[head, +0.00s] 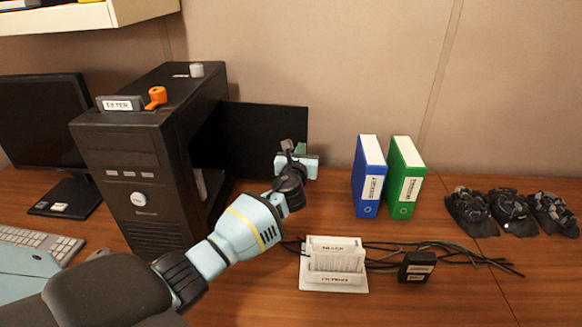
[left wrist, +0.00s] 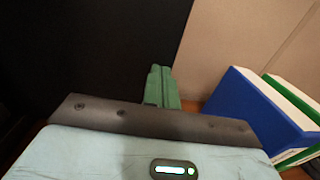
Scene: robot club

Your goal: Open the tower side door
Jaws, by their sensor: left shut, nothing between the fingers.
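The black computer tower (head: 140,190) stands upright on the desk at the left. Its side door (head: 262,125) is swung out to the right from the tower's rear edge, and the tower's right side is open with a dark interior. My left gripper (head: 300,149) is in front of the door's right edge, with its green fingers shut and empty. In the left wrist view, the fingers (left wrist: 162,86) show against the edge of the dark door (left wrist: 110,50). I cannot tell whether they touch it. My right gripper is not in view.
An orange knob (head: 156,97) and a filter (head: 121,104) are on the tower's top. Blue (head: 367,175) and green (head: 404,178) binders stand to the right. A white labelled holder (head: 334,265), cables and a black box (head: 416,266) lie in front. Dark gloves (head: 510,212) lie far right.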

